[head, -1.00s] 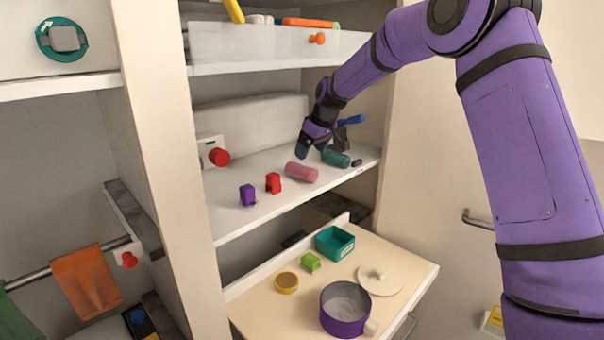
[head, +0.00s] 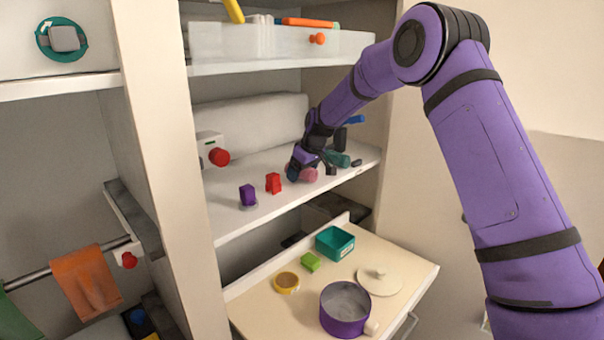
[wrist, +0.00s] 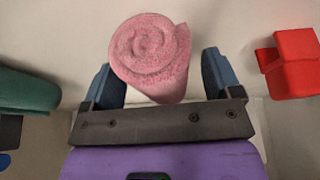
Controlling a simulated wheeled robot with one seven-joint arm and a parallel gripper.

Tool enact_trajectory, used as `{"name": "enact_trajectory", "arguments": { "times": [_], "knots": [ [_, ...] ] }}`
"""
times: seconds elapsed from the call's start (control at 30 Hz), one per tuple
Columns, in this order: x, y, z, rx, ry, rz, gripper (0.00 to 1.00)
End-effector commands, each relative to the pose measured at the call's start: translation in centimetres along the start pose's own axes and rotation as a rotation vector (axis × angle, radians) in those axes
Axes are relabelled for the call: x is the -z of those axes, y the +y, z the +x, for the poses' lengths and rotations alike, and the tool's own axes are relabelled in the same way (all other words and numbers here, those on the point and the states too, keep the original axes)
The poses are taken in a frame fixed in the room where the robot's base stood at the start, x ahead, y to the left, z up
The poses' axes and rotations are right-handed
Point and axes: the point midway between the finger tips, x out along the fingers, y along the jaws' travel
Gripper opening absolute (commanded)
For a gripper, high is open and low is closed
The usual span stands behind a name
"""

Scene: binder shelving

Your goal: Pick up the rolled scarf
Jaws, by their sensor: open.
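The rolled scarf is a pink fuzzy roll with a spiral end. In the head view the scarf (head: 309,174) lies on the middle shelf, partly hidden by my gripper (head: 307,174). In the wrist view the scarf (wrist: 150,55) sits between the two blue fingertips of my gripper (wrist: 160,80), its spiral end facing the camera. The fingers are open, one on each side of the scarf, with a gap visible at each side.
A red block (head: 273,183) and a purple block (head: 248,195) stand to the left on the shelf (head: 225,217). A teal roll (head: 337,158) lies close on the right. The shelf above holds a clear bin (head: 230,42). Below, a drawer top holds a purple pot (head: 345,322).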

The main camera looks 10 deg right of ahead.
Motion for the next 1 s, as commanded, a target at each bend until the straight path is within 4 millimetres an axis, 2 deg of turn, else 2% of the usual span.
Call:
{"name": "enact_trajectory", "arguments": {
  "times": [0.3, 0.37, 0.53, 0.57, 1.0],
  "knots": [
    [-0.08, -0.01, 0.14, 0.000, -0.001, 0.000, 0.84],
    [-0.07, -0.01, 0.13, 0.000, 0.000, 0.000, 0.72],
    [-0.07, -0.01, 0.13, 0.000, 0.000, 0.000, 0.33],
    [-0.07, 0.00, 0.13, 0.000, 0.000, 0.000, 0.30],
    [0.21, 0.01, -0.49, 0.000, 0.001, -0.001, 0.30]
  ]
}}
